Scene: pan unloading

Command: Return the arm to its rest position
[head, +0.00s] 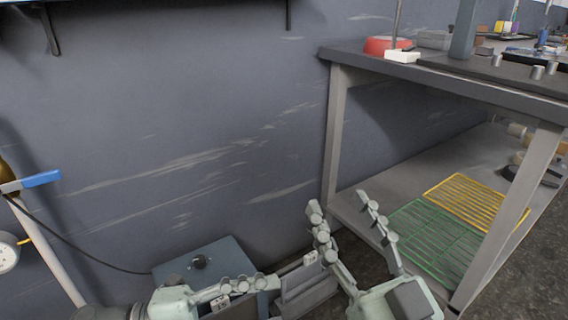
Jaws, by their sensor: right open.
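My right gripper (339,203) is at the bottom, right of centre. Its two fingers point up and stand apart, with nothing between them. It is in front of the left end of the shelved table. My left gripper (268,284) is at the bottom, left of the right one. One finger shows, pointing right; the rest is cut off by the lower edge, so its opening does not show. No pan is clear in view.
A dark-topped table (437,75) with a lower shelf stands at right. A green rack (436,238) and a yellow rack (464,199) lie on the shelf. A blue-grey box (212,262) is behind my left gripper. A blue-handled stand (40,179) is at left.

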